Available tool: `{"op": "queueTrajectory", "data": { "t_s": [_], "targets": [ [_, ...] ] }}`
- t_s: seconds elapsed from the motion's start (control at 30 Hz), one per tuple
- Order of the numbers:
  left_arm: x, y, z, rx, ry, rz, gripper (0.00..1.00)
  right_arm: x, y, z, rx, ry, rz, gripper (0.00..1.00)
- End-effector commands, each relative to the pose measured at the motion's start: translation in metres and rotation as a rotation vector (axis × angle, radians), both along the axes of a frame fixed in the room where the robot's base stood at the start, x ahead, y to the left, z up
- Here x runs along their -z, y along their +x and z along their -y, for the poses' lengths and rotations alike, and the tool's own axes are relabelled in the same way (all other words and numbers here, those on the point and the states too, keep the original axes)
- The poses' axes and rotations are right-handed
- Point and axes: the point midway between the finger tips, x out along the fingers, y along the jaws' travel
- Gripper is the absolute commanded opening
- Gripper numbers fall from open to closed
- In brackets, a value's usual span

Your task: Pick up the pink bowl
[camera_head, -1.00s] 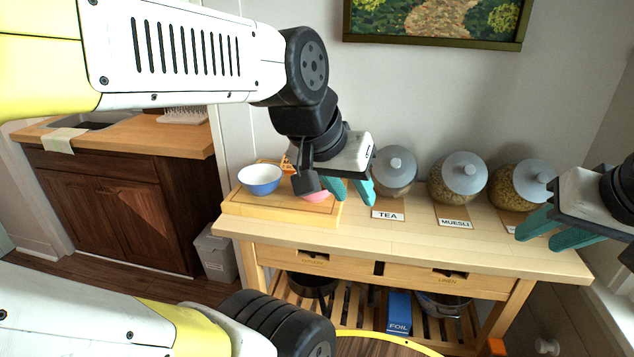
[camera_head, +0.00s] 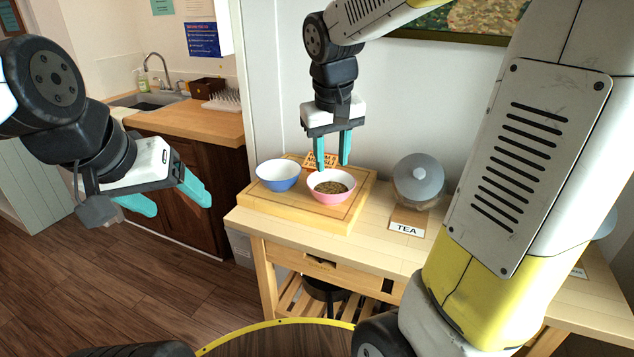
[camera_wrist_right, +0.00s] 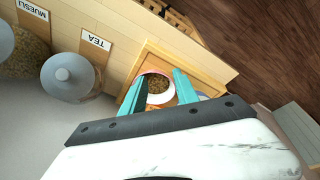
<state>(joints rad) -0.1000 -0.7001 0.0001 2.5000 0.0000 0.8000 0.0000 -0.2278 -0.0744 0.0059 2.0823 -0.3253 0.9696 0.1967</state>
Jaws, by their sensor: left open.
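The pink bowl (camera_head: 331,197) stands upright on the wooden board (camera_head: 290,217), with brown, muesli-like grains in it. My right gripper (camera_head: 336,163) points down just above the bowl's back rim. Its teal fingers are apart with nothing between them. In the right wrist view the pink bowl (camera_wrist_right: 158,101) shows beyond the gap between the fingertips (camera_wrist_right: 155,82); the fingers hide parts of its sides. I cannot tell whether a finger touches the rim. My left gripper (camera_head: 176,199) is open and empty, off to the left of the table, over the floor.
A blue bowl (camera_head: 278,183) stands on the board close left of the pink one. An orange sign (camera_head: 320,160) is behind them. A lidded jar (camera_head: 418,184) with a TEA card (camera_head: 407,224) stands to the right. My right arm hides the table's right part.

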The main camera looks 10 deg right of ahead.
Motion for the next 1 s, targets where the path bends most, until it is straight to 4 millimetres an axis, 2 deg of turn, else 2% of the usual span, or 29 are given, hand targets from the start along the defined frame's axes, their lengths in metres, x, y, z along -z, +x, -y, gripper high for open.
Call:
{"op": "queueTrajectory", "data": {
  "t_s": [0.03,0.2,0.4,0.57,0.77,1.0],
  "targets": [
    [0.000,0.000,0.000,0.000,0.000,0.000,0.75,0.013,0.021,-0.007,-0.016,-0.044,-0.037,0.36],
    [0.000,0.000,0.000,0.000,0.000,0.000,0.75,0.049,0.076,-0.023,-0.042,-0.182,-0.107,0.36],
    [0.000,0.000,0.000,0.000,0.000,0.000,0.75,0.082,0.112,-0.038,-0.062,-0.288,-0.144,0.36],
    [0.000,0.000,0.000,0.000,0.000,0.000,0.75,0.095,0.122,-0.040,-0.066,-0.319,-0.152,0.36],
    [0.000,0.000,0.000,0.000,0.000,0.000,0.75,0.116,0.124,-0.032,-0.066,-0.320,-0.153,0.36],
    [0.000,0.000,0.000,0.000,0.000,0.000,0.75,0.149,0.127,-0.022,-0.066,-0.319,-0.155,0.36]
  ]
}}
